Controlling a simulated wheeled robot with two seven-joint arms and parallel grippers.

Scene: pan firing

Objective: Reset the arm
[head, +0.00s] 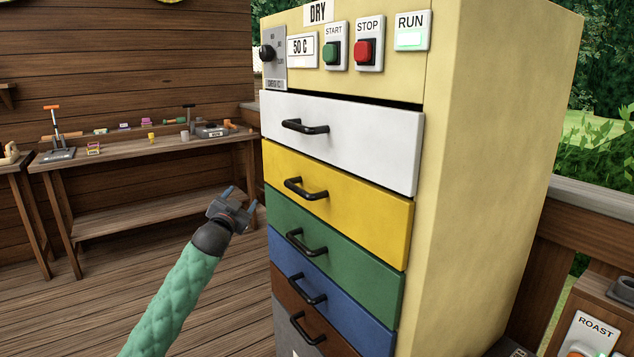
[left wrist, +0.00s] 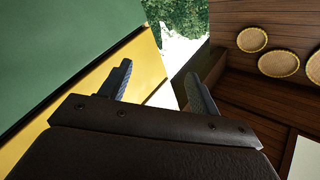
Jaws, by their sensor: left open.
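My left gripper (head: 239,200) is at the end of my green-sleeved arm, in front of and to the left of the drawer cabinet (head: 500,150). It is open and empty, with its two fingers apart. In the left wrist view my left gripper (left wrist: 158,85) shows both fingers spread with nothing between them. The yellow drawer (head: 335,190) and green drawer (head: 335,240) lie to its right, apart from it in the head view. My right gripper is in neither view.
The cabinet's panel has a black knob (head: 267,53), a green start button (head: 332,52), a red stop button (head: 365,50) and a lit RUN lamp (head: 410,39). A white drawer (head: 370,135) is uppermost. A workbench (head: 150,150) stands behind left. Wooden floor is clear between.

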